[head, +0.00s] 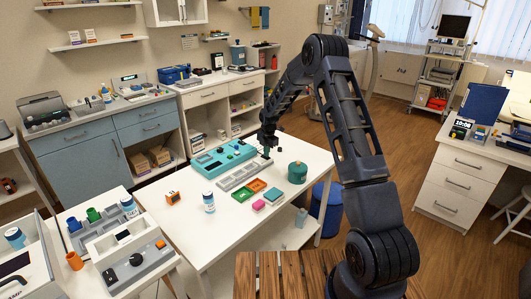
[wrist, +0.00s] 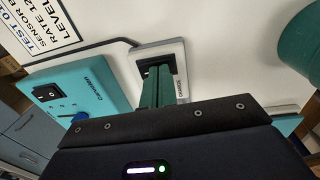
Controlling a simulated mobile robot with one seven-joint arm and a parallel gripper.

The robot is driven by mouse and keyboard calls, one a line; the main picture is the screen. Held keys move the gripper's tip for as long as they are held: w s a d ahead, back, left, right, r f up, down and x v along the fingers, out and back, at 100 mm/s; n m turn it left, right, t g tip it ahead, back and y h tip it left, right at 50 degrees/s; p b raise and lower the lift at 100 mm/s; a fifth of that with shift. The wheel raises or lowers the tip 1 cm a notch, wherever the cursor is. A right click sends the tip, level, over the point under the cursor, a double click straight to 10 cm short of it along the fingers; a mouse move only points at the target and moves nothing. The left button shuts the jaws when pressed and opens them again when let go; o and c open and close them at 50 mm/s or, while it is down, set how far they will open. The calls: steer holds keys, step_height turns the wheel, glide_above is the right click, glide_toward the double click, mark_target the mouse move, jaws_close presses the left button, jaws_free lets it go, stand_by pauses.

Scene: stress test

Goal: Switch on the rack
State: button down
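A long light-grey unit (head: 243,173) with several slots lies on the white table. I take it to be the rack, though I cannot read that name on it. In the wrist view its pale end (wrist: 174,52) shows a black square part (wrist: 177,66) and small lettering. My gripper (head: 266,153) points down at the far right end of this unit. In the wrist view its green fingers (wrist: 158,84) lie side by side, look shut with nothing between them, and overlap the black part. I cannot tell whether they touch it. The switch's state is hidden.
A teal box (head: 222,158) with a black rocker switch (wrist: 48,92) stands just behind the unit. A dark green round container (head: 297,172) stands to its right. Green and orange trays (head: 257,185) and small blocks lie in front. The table's front left is mostly clear.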

steer(key=shift+r, duration=0.1)
step_height(320, 180, up, 14)
steer(key=s+d, duration=0.1)
steer(key=shift+s+d, duration=0.15)
stand_by(0.5)
steer(key=shift+w+a+t, duration=0.3)
steer(key=shift+w+a, duration=0.2)
steer(key=shift+w, duration=0.05)
steer(key=f, duration=0.4)
steer(key=w+a+f, duration=0.1)
steer(key=f, duration=0.9)
steer(key=shift+w+a, duration=0.2)
